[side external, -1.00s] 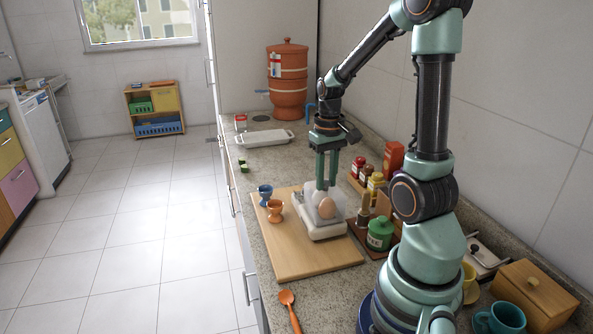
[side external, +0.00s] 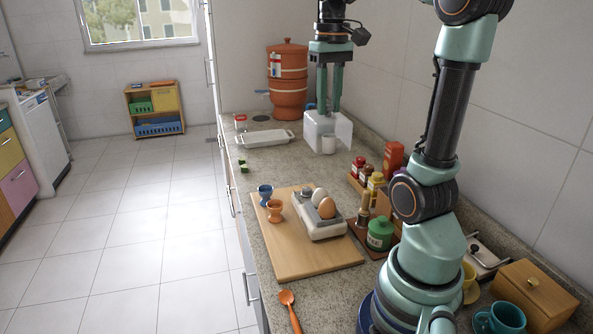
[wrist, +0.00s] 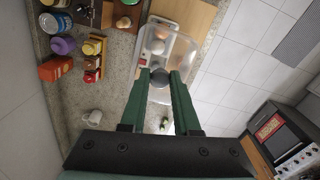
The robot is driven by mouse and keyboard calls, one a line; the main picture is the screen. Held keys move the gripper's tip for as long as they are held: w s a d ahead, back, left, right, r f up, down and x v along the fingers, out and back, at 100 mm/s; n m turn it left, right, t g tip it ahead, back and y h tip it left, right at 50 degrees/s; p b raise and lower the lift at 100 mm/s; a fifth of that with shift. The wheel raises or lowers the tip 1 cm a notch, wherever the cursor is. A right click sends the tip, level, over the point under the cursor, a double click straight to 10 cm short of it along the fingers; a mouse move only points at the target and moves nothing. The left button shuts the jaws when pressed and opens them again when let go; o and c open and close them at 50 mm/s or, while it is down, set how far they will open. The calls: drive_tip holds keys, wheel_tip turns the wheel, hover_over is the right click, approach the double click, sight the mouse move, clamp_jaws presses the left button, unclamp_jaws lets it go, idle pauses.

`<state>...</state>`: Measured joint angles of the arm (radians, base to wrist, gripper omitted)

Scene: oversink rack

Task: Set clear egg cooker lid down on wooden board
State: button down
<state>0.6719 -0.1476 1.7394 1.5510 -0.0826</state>
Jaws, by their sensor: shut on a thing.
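My gripper (side external: 328,108) is shut on the clear egg cooker lid (side external: 316,130) and holds it in the air, above and behind the egg cooker. In the wrist view the fingers (wrist: 160,78) close on the lid's dark knob, and the clear lid (wrist: 168,92) hangs beyond them. The egg cooker (side external: 318,224) stands uncovered on the wooden board (side external: 300,262), with a white egg (side external: 319,195) and a brown egg (side external: 327,208) on it. The board's left part has free wood around two egg cups, one blue (side external: 265,194) and one orange (side external: 274,210).
Sauce bottles (side external: 376,184) and a green jar (side external: 379,235) stand right of the board. A white mug (side external: 328,145) shows near the lid. A white tray (side external: 264,138) and an orange clay water filter (side external: 288,85) are farther back. The board's front part is clear.

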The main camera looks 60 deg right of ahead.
drive_tip(key=w+a+f, duration=0.2)
drive_tip(key=a, duration=0.4)
drive_tip(key=w+a+f, duration=0.1)
drive_tip(key=a+f, duration=0.1)
drive_tip(key=a, duration=0.4)
wheel_tip(320, 180, down, 20)
drive_tip(key=shift+w, duration=0.15)
drive_tip(key=shift+a, duration=0.1)
drive_tip(key=c, duration=0.6)
unclamp_jaws()
drive_tip(key=shift+c, duration=0.2)
